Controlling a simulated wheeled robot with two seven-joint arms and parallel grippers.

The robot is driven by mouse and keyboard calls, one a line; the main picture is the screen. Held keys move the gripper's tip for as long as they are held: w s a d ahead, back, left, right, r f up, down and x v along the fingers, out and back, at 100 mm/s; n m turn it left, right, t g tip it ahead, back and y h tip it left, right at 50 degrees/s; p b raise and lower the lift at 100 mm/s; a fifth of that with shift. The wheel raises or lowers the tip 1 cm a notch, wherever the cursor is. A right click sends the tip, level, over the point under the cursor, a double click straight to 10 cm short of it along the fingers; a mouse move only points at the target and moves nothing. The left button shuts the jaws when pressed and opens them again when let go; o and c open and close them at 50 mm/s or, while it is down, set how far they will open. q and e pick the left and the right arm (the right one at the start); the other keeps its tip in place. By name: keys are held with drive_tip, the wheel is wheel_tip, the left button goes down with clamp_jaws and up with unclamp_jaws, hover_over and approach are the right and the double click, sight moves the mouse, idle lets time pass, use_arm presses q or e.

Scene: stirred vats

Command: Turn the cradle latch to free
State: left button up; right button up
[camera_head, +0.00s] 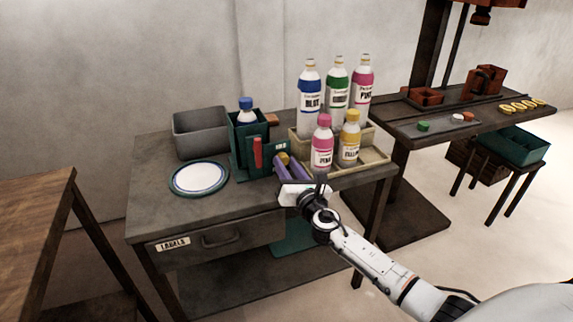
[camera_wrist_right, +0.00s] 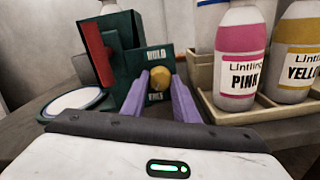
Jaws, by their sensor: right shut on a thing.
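The cradle is a dark green holder (camera_head: 238,150) on the workbench, with a blue-capped bottle (camera_head: 246,104) in it and an upright red bar (camera_head: 258,153) on its front. It also shows in the wrist view (camera_wrist_right: 122,62). A yellow knob (camera_wrist_right: 160,78), which looks like the latch, sits on a green plate (camera_wrist_right: 180,68) beside the cradle. The plate bears small white lettering above and below the knob, too small to read surely. My right gripper (camera_head: 285,160) has its purple fingers on either side of the knob and is shut on it. My left gripper is not in view.
Pink and yellow bottles (camera_head: 322,142) (camera_head: 350,138) stand close right of my gripper in a beige tray (camera_head: 375,163), with taller bottles behind. A grey bin (camera_head: 200,133) and a white plate (camera_head: 199,177) lie left. The bench's front left is clear.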

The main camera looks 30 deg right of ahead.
drive_tip(key=shift+n, duration=0.3)
drive_tip(key=o, duration=1.1)
drive_tip(key=shift+c, duration=0.2)
drive_tip(key=shift+s, duration=0.1)
drive_tip(key=p+v, duration=0.1)
drive_tip(key=v, duration=0.9)
